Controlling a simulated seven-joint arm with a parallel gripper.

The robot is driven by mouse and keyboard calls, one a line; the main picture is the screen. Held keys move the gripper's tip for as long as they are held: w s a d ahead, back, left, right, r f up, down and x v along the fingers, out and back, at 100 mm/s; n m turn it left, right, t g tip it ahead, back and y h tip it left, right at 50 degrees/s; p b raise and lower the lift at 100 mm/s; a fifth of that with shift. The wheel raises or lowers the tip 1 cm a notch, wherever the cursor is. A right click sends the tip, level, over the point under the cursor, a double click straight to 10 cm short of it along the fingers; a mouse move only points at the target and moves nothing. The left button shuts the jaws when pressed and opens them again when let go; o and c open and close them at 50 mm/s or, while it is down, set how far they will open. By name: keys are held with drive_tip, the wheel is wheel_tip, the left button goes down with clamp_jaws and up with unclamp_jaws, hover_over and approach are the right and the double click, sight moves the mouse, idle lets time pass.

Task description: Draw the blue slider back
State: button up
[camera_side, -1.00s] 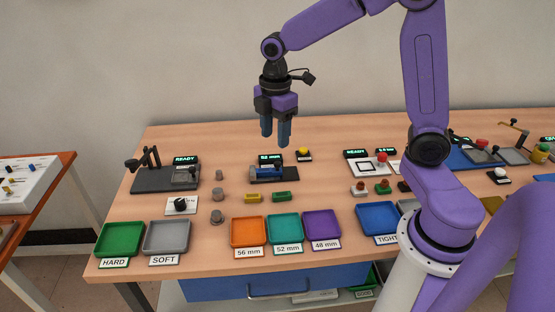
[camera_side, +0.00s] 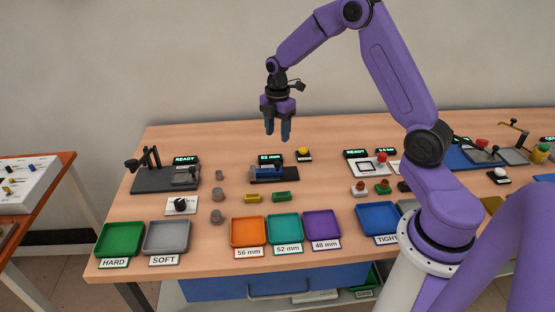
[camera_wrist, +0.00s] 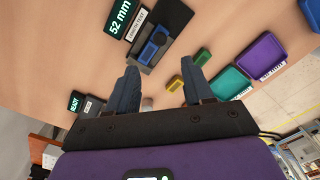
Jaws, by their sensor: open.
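The blue slider (camera_side: 266,172) sits on a dark-based device on the table, in front of a small display reading 52 mm (camera_side: 270,158). In the wrist view the blue slider (camera_wrist: 154,46) shows at the upper middle on its dark base, with the display (camera_wrist: 120,17) to its left. My gripper (camera_side: 278,135) hangs in the air above and slightly behind the device, fingers pointing down, apart from it. In the wrist view my gripper (camera_wrist: 158,90) shows two dark blue fingers spread wide with nothing between them.
A yellow block (camera_side: 253,198) and a green block (camera_side: 281,197) lie in front of the device. Orange (camera_side: 233,242), teal (camera_side: 270,238) and purple (camera_side: 307,235) trays line the front edge. Grey cylinders (camera_side: 218,194) stand to the left.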

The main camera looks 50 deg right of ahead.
sight(278, 163)
wheel_tip(278, 163, down, 11)
drive_tip(key=shift+f, duration=0.1)
idle(0.3)
